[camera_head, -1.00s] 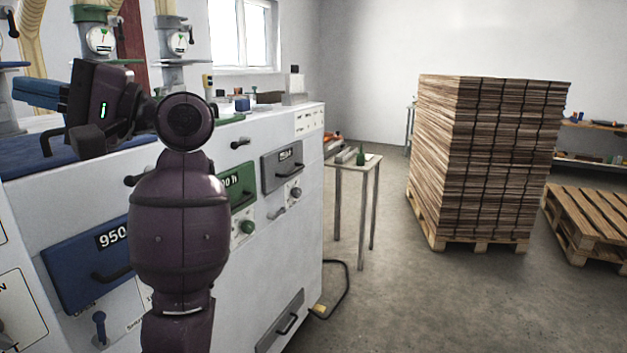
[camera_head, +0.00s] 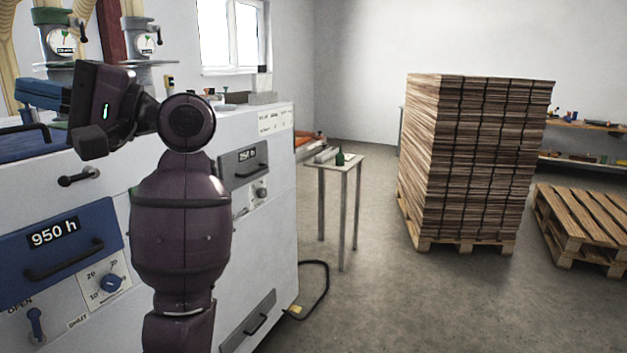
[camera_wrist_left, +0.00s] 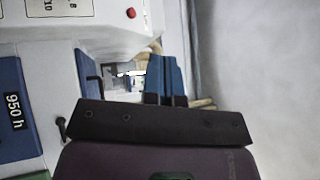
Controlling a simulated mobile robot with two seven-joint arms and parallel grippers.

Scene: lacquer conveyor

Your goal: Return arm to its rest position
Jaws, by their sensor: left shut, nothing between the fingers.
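My left arm rises in the middle-left of the head view, folded at the elbow. My left gripper (camera_head: 38,94) points left, its blue fingers together with nothing between them. It is held up in front of the white machine (camera_head: 272,190), near the machine's blue upper part. In the left wrist view the two blue fingers (camera_wrist_left: 165,80) lie side by side, empty, with the machine behind them. I cannot tell the exact gap between the gripper and the machine. My right gripper is in neither view.
The machine has a blue drawer (camera_head: 60,255) marked 950 h and a knob (camera_head: 110,284). A tall board stack (camera_head: 480,160) and a pallet (camera_head: 585,220) stand right. Floor between is clear.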

